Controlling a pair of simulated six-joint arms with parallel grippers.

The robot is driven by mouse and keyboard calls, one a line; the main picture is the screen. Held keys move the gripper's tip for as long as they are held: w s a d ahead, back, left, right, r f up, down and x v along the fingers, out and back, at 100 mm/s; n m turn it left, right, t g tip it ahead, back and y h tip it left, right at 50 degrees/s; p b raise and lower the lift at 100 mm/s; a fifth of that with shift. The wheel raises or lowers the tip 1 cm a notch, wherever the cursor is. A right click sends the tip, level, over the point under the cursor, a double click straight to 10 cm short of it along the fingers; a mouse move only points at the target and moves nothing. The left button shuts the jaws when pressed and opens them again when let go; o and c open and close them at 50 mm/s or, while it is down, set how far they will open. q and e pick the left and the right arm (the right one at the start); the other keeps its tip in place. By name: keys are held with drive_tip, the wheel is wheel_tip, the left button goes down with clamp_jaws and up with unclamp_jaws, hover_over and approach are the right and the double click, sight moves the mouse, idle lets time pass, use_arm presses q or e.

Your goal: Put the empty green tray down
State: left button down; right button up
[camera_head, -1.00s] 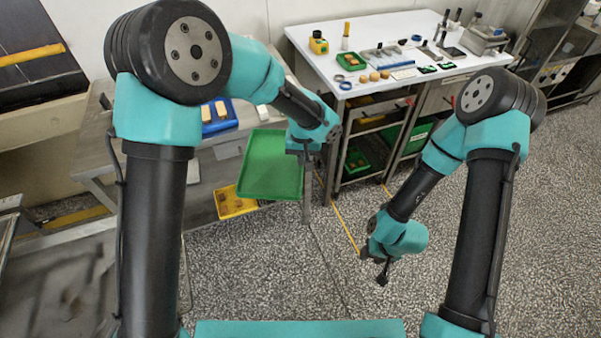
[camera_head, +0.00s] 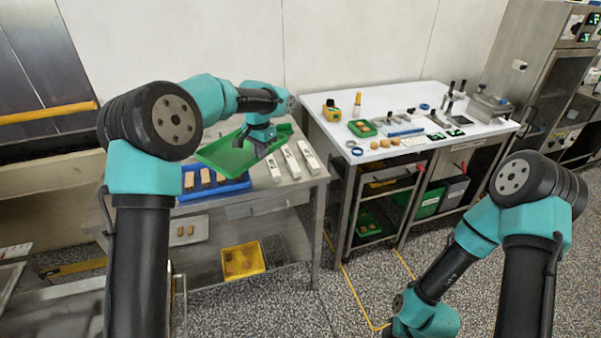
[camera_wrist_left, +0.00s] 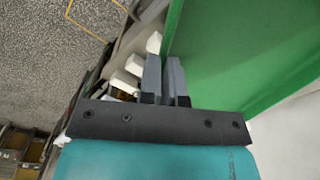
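The empty green tray (camera_head: 228,154) is in the air above the steel table at left, tilted in the head view. My left gripper (camera_head: 262,143) is shut on its rim. In the left wrist view the two grey fingers (camera_wrist_left: 166,75) are close together at the rim, and the tray (camera_wrist_left: 240,45) fills the upper right. My right gripper is low at the right of the head view, its wrist (camera_head: 425,318) at the bottom edge; its fingers are not clear.
A blue tray with tan blocks (camera_head: 210,185) lies on the steel table (camera_head: 262,198), partly under the green tray. Several white bars (camera_head: 290,162) lie to its right. A yellow tray (camera_head: 243,260) is on the lower shelf. A white table (camera_head: 400,148) with tools stands at right.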

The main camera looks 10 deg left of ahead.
use_arm(q)
wheel_tip(320, 180, up, 4)
hover_over(223, 155)
drive_tip(key=shift+d, duration=0.4)
drive_tip(key=shift+a+r+m, duration=0.15)
drive_tip(key=shift+a+m, duration=0.15)
drive_tip(key=shift+a, duration=0.05)
drive_tip(key=shift+a, duration=0.1)
